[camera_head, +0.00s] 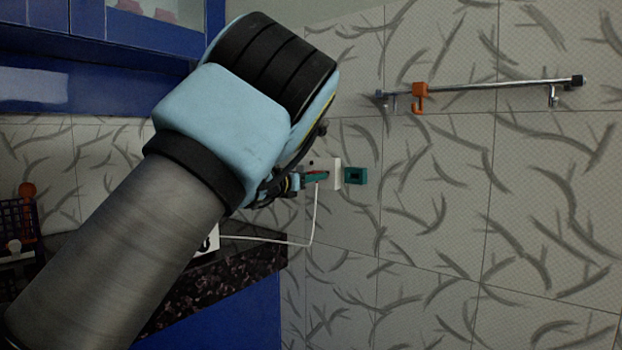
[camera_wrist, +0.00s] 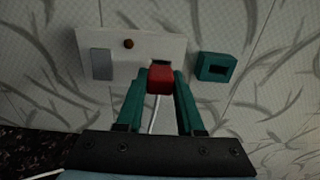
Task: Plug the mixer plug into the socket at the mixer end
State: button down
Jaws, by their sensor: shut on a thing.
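In the wrist view a red plug (camera_wrist: 160,79) with a white cord sits between the two teal fingers of my gripper (camera_wrist: 160,92), which is shut on it. The plug is right in front of a dark opening at the lower right of the white socket plate (camera_wrist: 118,48). I cannot tell whether its pins are in the opening. In the head view my gripper (camera_head: 316,176) is at the left part of the white socket plate (camera_head: 336,173), and the plug shows only as a small red patch. The white cord (camera_head: 314,220) hangs down from it and bends left towards the counter.
A teal box (camera_wrist: 215,67) is fixed on the wall right of the plate. A rail (camera_head: 490,86) with an orange hook (camera_head: 419,97) is higher up to the right. A dark speckled counter (camera_head: 245,262) lies below left, with a rack (camera_head: 18,225) at far left.

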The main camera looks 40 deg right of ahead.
jog(key=shift+x, duration=1.1)
jog(key=shift+c, duration=2.2)
grip_release()
jog(key=b+v, duration=0.2)
jog(key=v, duration=0.8)
jog(key=shift+a+b, duration=0.4)
jog(key=shift+s, duration=0.2)
